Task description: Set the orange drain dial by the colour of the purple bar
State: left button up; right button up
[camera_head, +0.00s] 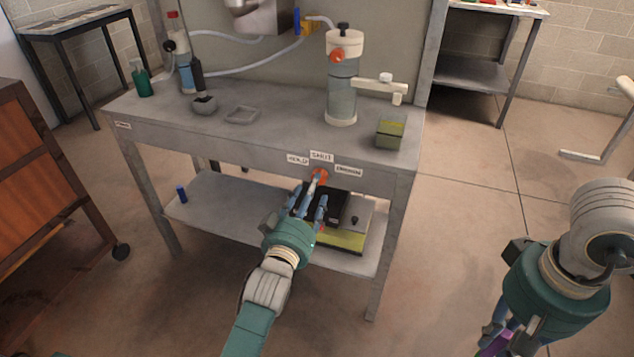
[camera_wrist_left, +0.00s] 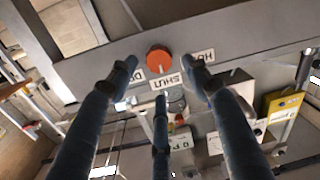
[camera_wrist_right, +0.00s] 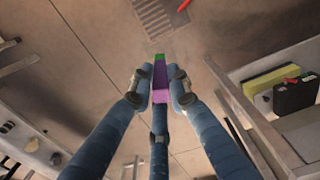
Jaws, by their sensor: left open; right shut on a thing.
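The orange drain dial (camera_head: 320,174) is on the table's front edge below the labels HOLD, SHUT (camera_head: 321,156) and DRAIN. In the left wrist view the dial (camera_wrist_left: 158,56) shows a white mark pointing toward the SHUT label (camera_wrist_left: 166,82). My left gripper (camera_head: 311,192) is open, its fingers spread just short of the dial, apparently not touching it; its fingers also show in the left wrist view (camera_wrist_left: 160,85). My right gripper (camera_wrist_right: 158,88) is shut on the purple bar (camera_wrist_right: 161,78), which has a green far end. The bar (camera_head: 495,345) shows partly at the head view's lower edge.
A black box (camera_head: 327,205) sits on the lower shelf behind my left fingers. A wooden cabinet (camera_head: 40,180) stands left.

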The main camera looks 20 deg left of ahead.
pick_arm(q)
jog(key=w, duration=0.5)
jog(key=shift+w, duration=0.15)
jog(key=c, duration=1.2)
